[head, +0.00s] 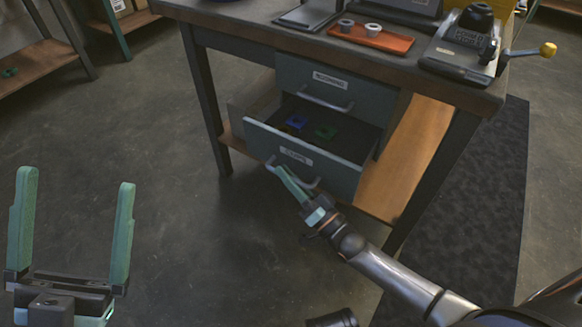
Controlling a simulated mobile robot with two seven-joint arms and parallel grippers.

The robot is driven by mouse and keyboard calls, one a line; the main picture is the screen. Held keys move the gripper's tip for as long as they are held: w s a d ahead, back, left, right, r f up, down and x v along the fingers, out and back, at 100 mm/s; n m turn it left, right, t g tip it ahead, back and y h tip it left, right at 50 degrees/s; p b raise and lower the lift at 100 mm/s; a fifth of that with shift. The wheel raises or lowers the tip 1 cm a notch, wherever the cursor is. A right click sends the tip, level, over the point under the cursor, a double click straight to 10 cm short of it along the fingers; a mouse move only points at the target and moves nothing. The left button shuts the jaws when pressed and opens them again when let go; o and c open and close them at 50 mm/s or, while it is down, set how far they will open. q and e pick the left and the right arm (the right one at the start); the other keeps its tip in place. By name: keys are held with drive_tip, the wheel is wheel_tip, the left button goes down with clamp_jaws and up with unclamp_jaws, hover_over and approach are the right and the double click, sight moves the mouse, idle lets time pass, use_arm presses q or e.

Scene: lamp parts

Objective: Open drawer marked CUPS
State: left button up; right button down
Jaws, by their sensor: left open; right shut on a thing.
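The lower drawer (258,139), whose label looks like CUPS, is pulled out under the table, and its inside shows from above. My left gripper (77,180) is open and empty at the lower left, over the floor and well apart from the drawer.
The upper drawer (365,98) is shut. The table (240,18) carries an orange tray (371,38) with two grey rings and a dark device (462,50) with a yellow-knobbed lever. A dark mat (490,210) lies at right. Floor left of the drawer is clear.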

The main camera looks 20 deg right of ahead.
use_arm(q)
drive_tip(key=shift+s+a+r+p, duration=0.15)
drive_tip(key=shift+a+r+p, duration=0.2)
drive_tip(key=shift+r, duration=0.25)
use_arm(e)
drive_tip(key=shift+s+a+f, duration=0.1)
drive_tip(key=shift+s+a, duration=0.8)
drive_tip(key=shift+a, duration=0.2)
use_arm(q)
drive_tip(key=shift+d, duration=0.1)
use_arm(e)
drive_tip(key=c, duration=1.2)
unclamp_jaws()
drive_tip(key=shift+o, duration=0.2)
use_arm(q)
drive_tip(key=shift+r+p, duration=0.8)
drive_tip(key=shift+p, duration=0.05)
use_arm(e)
drive_tip(key=v, duration=1.2)
drive_tip(key=shift+s+d, duration=0.2)
drive_tip(key=shift+s, duration=0.05)
use_arm(q)
drive_tip(key=shift+f, duration=0.1)
